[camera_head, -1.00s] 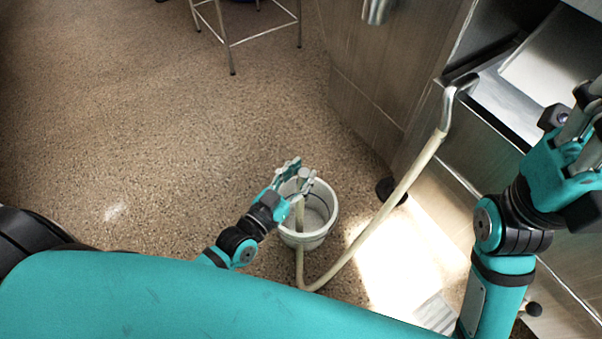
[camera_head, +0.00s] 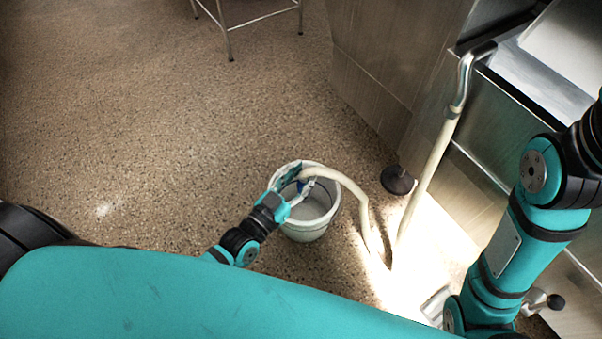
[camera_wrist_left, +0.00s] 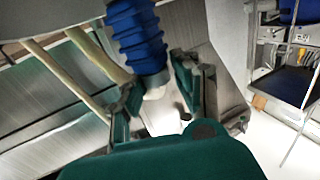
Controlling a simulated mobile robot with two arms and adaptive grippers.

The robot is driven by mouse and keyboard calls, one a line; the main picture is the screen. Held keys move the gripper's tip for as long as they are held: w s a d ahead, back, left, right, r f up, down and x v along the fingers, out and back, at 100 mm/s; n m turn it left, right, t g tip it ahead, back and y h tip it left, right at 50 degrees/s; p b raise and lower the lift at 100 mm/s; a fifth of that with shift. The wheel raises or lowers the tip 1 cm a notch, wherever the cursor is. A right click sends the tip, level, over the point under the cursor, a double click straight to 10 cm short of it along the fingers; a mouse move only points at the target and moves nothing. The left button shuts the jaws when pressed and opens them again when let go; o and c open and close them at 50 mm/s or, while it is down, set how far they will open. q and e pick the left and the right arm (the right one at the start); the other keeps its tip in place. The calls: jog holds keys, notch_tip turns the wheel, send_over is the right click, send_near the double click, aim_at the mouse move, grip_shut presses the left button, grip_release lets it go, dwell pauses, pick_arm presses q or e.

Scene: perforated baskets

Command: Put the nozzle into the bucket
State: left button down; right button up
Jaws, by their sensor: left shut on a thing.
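The white bucket (camera_head: 306,229) stands upright on the floor. My left gripper (camera_head: 300,182) is at the bucket's opening in the head view, shut on the nozzle. Only a small blue part of the nozzle (camera_head: 302,186) shows there. In the left wrist view the blue ribbed nozzle (camera_wrist_left: 138,38) with a pale tip sits between the fingers of my left gripper (camera_wrist_left: 158,95). The cream hose (camera_head: 347,181) arcs from the gripper over the bucket's right rim. My right gripper is out of view; only its arm shows at the right.
The hose runs down to the bright floor, then up to a metal pipe (camera_head: 463,80) at the steel sink unit (camera_head: 540,75). A black foot (camera_head: 397,180) stands right of the bucket. Stool legs (camera_head: 228,40) are at the top. Floor left of the bucket is clear.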

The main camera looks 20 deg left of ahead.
pick_arm(q)
jog(key=c, duration=0.9)
grip_release()
jog(key=shift+f, duration=0.1)
notch_tip(320, 180, up, 10)
jog(key=shift+r, duration=0.1)
